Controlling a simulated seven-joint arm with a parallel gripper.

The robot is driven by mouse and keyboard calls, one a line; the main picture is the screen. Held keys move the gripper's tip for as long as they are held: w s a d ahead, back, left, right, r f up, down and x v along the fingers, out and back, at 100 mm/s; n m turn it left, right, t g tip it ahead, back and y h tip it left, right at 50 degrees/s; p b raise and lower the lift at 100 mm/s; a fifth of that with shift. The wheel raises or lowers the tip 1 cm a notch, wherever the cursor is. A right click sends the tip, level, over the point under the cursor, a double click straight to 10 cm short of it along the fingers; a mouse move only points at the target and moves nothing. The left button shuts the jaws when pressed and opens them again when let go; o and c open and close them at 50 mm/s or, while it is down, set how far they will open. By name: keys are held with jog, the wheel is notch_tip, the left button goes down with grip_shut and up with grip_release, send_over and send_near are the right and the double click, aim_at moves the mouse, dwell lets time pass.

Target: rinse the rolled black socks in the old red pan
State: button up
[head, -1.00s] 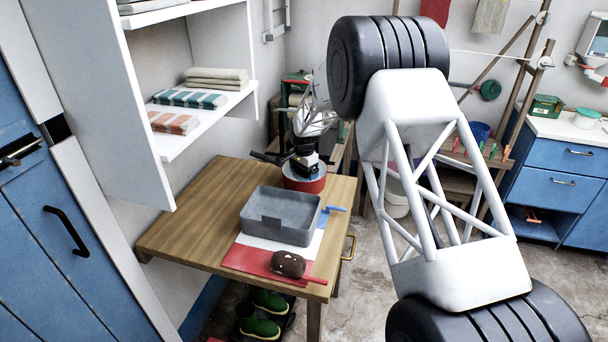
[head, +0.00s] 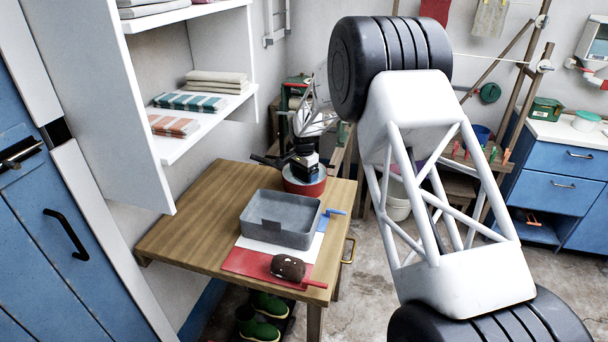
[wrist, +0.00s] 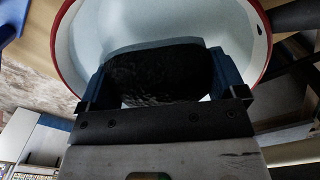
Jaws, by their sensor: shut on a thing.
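The old red pan (head: 303,187) stands at the back right of the wooden table, its dark handle pointing left. In the wrist view its red rim (wrist: 268,48) surrounds a pale inside. My gripper (head: 304,164) reaches down into the pan from above. In the wrist view my gripper (wrist: 163,76) is shut on the rolled black socks (wrist: 155,72), with a blue finger on each side. The socks are over or inside the pan's opening; whether they touch its bottom or any water cannot be told. In the head view the socks are hidden.
A grey tray (head: 310,240) stands just in front of the pan. The table's left side (head: 190,220) is clear. A white shelf (head: 185,140) overhangs the left.

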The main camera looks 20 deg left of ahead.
jog(key=shift+f, duration=0.1)
dwell(0.4)
jog(key=shift+f, duration=0.6)
jog(key=shift+r, duration=0.15)
dwell(0.8)
notch_tip(320, 180, up, 14)
dwell(2.1)
dwell(3.2)
